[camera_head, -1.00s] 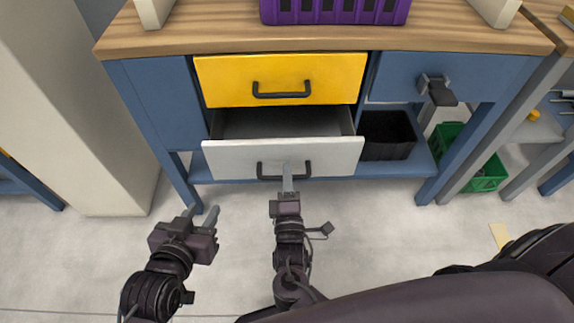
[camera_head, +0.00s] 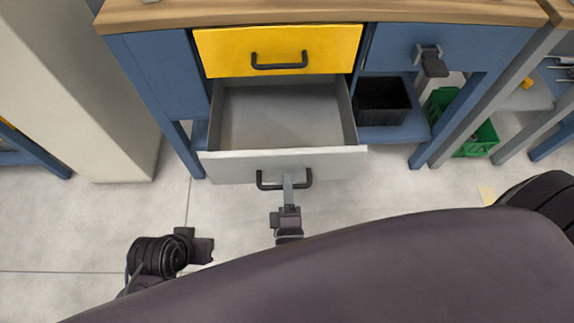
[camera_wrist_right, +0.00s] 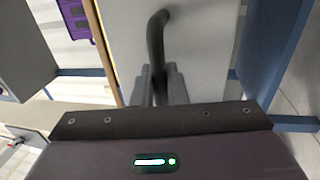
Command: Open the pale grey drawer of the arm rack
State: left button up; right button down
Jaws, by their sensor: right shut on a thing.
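The pale grey drawer (camera_head: 285,166) stands well out from the workbench, below the yellow drawer (camera_head: 278,50). Its inside shows bare and empty. My right gripper (camera_head: 288,182) is shut on the drawer's black handle (camera_head: 270,184) near the middle of its bar. In the right wrist view the two fingers (camera_wrist_right: 160,88) close around the handle (camera_wrist_right: 155,40), with the pale drawer front (camera_wrist_right: 195,45) behind it. My left arm is at the lower left of the head view, with its wrist (camera_head: 200,250) showing; its fingertips cannot be made out.
The yellow drawer is shut. A black bin (camera_head: 382,102) sits on the shelf to the right, and a green crate (camera_head: 478,140) stands farther right. A pale column (camera_head: 110,120) stands at left. The floor in front of the drawer is clear.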

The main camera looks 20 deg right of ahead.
pick_arm(q)
jog(key=shift+s+a+r+g, duration=0.1)
jog(key=shift+s+a+g, duration=0.1)
jog(key=shift+a+g, duration=0.15)
pick_arm(e)
jog(key=shift+r+v, duration=0.2)
jog(key=shift+v, duration=0.85)
jog(key=c, duration=1.6)
grip_release()
jog(key=shift+o, duration=0.2)
pick_arm(q)
jog(key=shift+a, duration=0.15)
pick_arm(e)
jog(key=shift+s, duration=0.1)
